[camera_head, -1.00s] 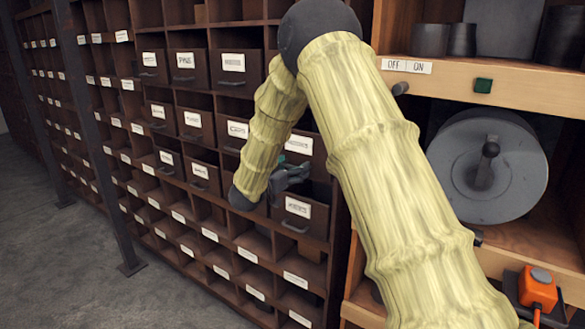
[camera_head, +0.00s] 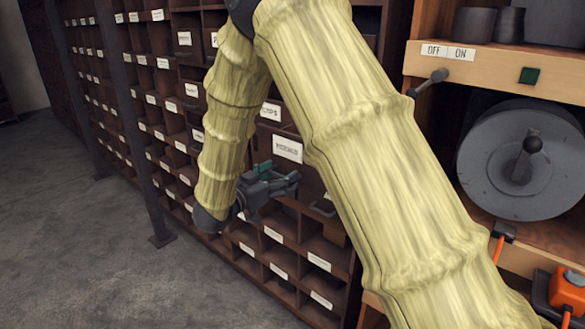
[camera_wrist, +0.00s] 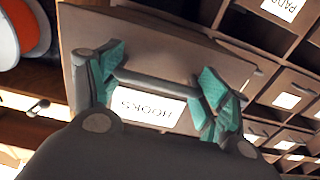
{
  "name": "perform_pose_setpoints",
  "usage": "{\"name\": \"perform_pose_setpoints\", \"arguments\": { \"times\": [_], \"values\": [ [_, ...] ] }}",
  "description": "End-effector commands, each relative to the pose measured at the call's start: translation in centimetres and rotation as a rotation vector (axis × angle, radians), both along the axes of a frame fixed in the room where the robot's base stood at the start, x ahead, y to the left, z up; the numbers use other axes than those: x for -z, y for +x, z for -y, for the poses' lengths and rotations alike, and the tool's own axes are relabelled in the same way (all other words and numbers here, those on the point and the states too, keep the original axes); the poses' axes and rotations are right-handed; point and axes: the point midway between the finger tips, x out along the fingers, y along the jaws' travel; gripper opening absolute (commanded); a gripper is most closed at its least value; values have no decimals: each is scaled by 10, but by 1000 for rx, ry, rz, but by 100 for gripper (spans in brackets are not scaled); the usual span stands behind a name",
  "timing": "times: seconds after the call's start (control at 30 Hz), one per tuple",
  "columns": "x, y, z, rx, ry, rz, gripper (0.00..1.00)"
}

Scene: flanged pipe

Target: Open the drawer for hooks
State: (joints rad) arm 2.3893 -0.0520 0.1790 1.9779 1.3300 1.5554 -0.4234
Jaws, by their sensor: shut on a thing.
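The hooks drawer (camera_wrist: 165,48) fills the middle of the wrist view. Its white label (camera_wrist: 148,106) reads HOOKS upside down. A dark bar handle (camera_wrist: 150,83) crosses its front. My gripper (camera_wrist: 158,80), with teal pads, is shut on this handle, one finger towards each end. In the head view my gripper (camera_head: 280,183) is low at the dark wooden cabinet (camera_head: 285,222), beside my yellow-sleeved arm. The hooks drawer cannot be made out clearly there. How far it stands out is hard to tell.
Labelled drawers and open cubbies surround the gripper; one label (camera_head: 288,149) is just above it. A dark post (camera_head: 145,130) stands left. A workbench with a grey reel (camera_head: 520,160) and orange tool (camera_head: 568,290) is at right. Grey floor (camera_head: 75,235) is clear at left.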

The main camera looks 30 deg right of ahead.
Motion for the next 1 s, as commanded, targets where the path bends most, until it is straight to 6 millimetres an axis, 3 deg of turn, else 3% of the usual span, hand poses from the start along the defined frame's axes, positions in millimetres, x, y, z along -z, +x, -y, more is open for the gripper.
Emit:
{"name": "perform_pose_setpoints", "arguments": {
  "times": [0.13, 0.5, 0.53, 0.63, 0.67, 1.0],
  "values": [
    [-3, -2, -10, -2, 0, 4, 33],
    [-3, -3, -13, -2, 0, 7, 33],
    [-3, -3, -12, -2, 0, 7, 77],
    [-3, -3, -12, -1, 0, 7, 96],
    [-3, -3, -12, -1, -1, 6, 100],
    [-1, -4, -11, 0, 0, 3, 100]
  ]
}}
